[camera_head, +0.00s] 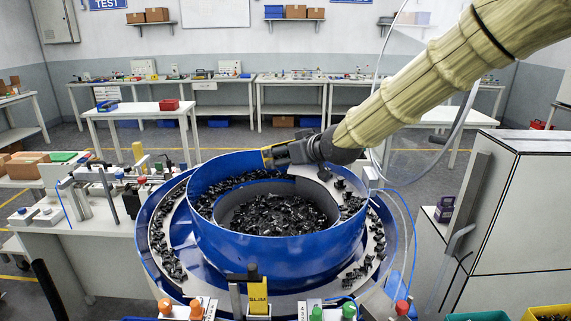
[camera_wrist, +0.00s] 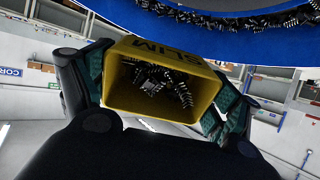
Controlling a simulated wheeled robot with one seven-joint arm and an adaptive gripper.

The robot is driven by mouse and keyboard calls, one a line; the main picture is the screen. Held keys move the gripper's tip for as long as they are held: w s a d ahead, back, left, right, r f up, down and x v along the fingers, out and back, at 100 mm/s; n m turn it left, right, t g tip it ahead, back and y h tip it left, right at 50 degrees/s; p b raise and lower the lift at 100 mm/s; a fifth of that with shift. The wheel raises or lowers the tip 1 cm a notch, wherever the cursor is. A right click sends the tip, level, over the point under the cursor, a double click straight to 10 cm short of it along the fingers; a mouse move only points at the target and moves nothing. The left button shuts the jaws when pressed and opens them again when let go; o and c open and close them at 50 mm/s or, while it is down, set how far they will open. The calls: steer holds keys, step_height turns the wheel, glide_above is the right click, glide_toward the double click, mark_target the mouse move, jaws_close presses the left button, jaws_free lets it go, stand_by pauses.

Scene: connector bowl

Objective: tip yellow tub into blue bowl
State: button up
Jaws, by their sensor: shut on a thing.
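My gripper (camera_head: 290,153) is shut on the yellow tub (camera_head: 267,157), above the far part of the blue bowl (camera_head: 285,243). In the head view my gripper hides most of the tub. In the wrist view the tub (camera_wrist: 112,85) sits between the two fingers, its open mouth facing the camera. Its wall bears the word SLIM, and several black connectors (camera_wrist: 165,82) show inside. The bowl (camera_wrist: 190,32) fills the top of the wrist view. In the head view, many black connectors (camera_head: 270,214) lie in the bowl's middle and along its inner track. I cannot tell the tub's exact tilt.
A round track with black connectors (camera_head: 160,240) surrounds the bowl. A yellow SLIM plate (camera_head: 257,297) and coloured knobs stand in front. A grey cabinet (camera_head: 505,200) stands at right, near a yellow bin (camera_head: 548,312). A bench with fixtures (camera_head: 90,210) is at left.

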steer(key=shift+f+t+y+b, duration=0.25)
steer(key=shift+t+y+b, duration=0.6)
steer(key=shift+b, duration=2.5)
steer(key=shift+w+r+t+b, duration=0.1)
steer(key=shift+r+t+b, duration=0.2)
steer(key=shift+b, duration=0.65)
steer(key=shift+a+f, duration=0.1)
